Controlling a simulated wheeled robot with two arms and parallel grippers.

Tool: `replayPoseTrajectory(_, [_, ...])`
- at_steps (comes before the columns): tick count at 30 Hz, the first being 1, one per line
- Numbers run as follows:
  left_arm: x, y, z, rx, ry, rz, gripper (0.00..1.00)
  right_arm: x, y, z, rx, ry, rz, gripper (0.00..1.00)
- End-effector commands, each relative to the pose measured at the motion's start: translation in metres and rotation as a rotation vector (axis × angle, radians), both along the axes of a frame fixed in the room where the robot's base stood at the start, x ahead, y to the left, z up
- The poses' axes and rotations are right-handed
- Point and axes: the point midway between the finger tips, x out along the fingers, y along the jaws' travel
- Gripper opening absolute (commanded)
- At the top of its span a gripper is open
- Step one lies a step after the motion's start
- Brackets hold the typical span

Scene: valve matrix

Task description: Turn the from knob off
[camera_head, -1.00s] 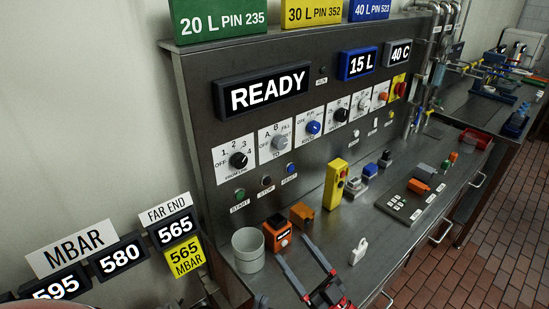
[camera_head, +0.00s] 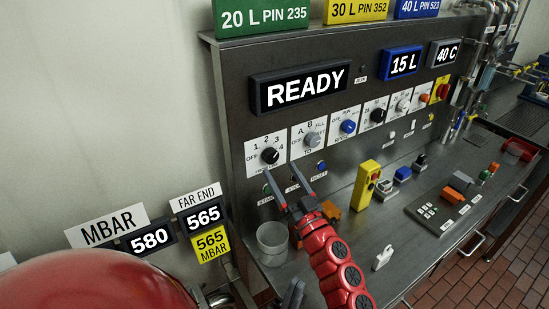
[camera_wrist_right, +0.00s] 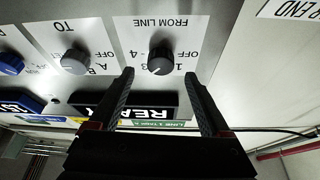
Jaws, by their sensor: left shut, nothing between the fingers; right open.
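The black FROM LINE knob (camera_head: 270,155) sits on a white plate at the left end of the panel's knob row. The wrist view shows this knob (camera_wrist_right: 160,60) upside down, its light pointer mark on the numbered side, around 2 or 3, away from OFF. My right gripper (camera_head: 281,168) is open and empty, its fingertips just below the plate in the head view. In the wrist view the fingers (camera_wrist_right: 158,76) point at the knob, one to each side; I cannot tell any contact.
The TO knob (camera_head: 313,139) is close on the right, with more knobs beyond. Push buttons sit below the row, partly behind my right gripper. A grey cup (camera_head: 272,240), orange blocks and a yellow control box (camera_head: 366,186) stand on the bench below.

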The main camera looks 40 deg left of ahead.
Motion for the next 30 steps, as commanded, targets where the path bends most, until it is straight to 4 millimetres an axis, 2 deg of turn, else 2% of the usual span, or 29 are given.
replayPoseTrajectory(3, [0.000, 0.000, 0.002, 0.000, 0.000, 0.000, 0.00, 0.008, 0.017, 0.009, 0.002, 0.001, 0.002, 0.81])
replayPoseTrajectory(9, [0.000, 0.000, 0.001, 0.000, 0.000, 0.000, 0.00, 0.016, 0.034, 0.016, 0.001, 0.000, 0.001, 0.81])
replayPoseTrajectory(21, [0.000, 0.000, 0.001, 0.000, 0.000, 0.000, 0.00, 0.018, 0.040, 0.018, 0.000, -0.001, 0.002, 0.81])
replayPoseTrajectory(23, [0.000, 0.000, 0.001, 0.000, 0.000, 0.000, 0.00, 0.018, 0.040, 0.018, 0.000, -0.001, 0.002, 0.72])
replayPoseTrajectory(30, [0.000, 0.000, 0.001, 0.000, 0.000, 0.000, 0.00, 0.018, 0.040, 0.018, 0.000, -0.001, 0.002, 0.29])
